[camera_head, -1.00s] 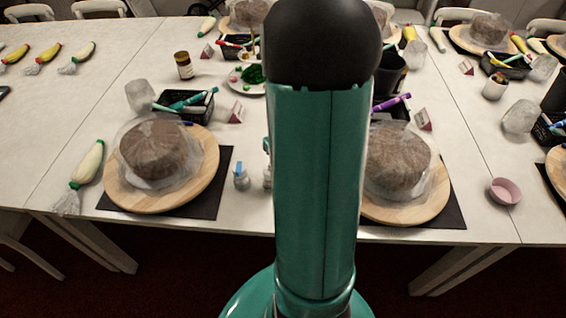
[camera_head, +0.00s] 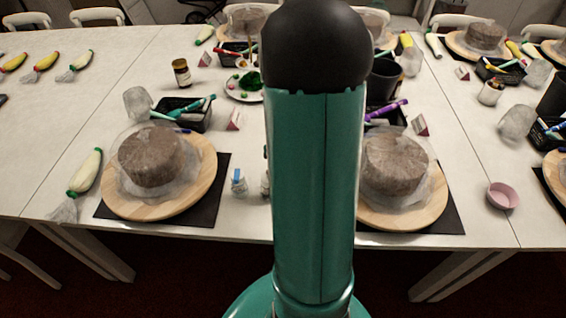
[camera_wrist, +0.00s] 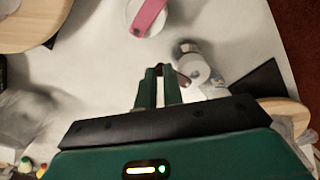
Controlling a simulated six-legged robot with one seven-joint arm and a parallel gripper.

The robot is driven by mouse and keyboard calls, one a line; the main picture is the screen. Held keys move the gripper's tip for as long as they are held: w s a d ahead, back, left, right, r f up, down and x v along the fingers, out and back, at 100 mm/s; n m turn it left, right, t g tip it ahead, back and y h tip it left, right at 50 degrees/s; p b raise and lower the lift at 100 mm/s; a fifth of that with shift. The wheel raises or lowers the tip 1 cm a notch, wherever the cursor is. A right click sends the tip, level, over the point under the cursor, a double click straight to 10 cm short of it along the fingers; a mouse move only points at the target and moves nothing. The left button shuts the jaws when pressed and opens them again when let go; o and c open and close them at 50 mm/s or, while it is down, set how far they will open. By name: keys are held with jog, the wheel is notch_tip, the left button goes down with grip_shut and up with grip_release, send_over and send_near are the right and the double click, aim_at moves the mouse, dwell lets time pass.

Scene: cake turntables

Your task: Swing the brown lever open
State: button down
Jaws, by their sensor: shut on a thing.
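In the wrist view my gripper (camera_wrist: 159,72) has its two green fingers close together above the white table. A small brown piece (camera_wrist: 183,79), apparently the brown lever, shows at the right fingertip, beside a small bottle with a white top (camera_wrist: 193,66). The fingers are shut on it, though the grip itself is partly hidden by the fingertips. I cannot tell how far the lever is swung. In the head view my own green arm covers the middle, and my gripper and the lever are hidden behind it.
Two wrapped brown cakes (camera_head: 150,158) (camera_head: 393,163) stand on round wooden boards either side of my arm. Small bottles (camera_head: 238,181) stand between them. A pink bowl (camera_head: 502,195) is at the right. In the wrist view a pink strip (camera_wrist: 149,16) lies over a white round thing.

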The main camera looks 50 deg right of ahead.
jog(key=c, duration=1.5)
grip_release()
notch_tip(320, 180, up, 14)
jog(key=shift+f, duration=0.1)
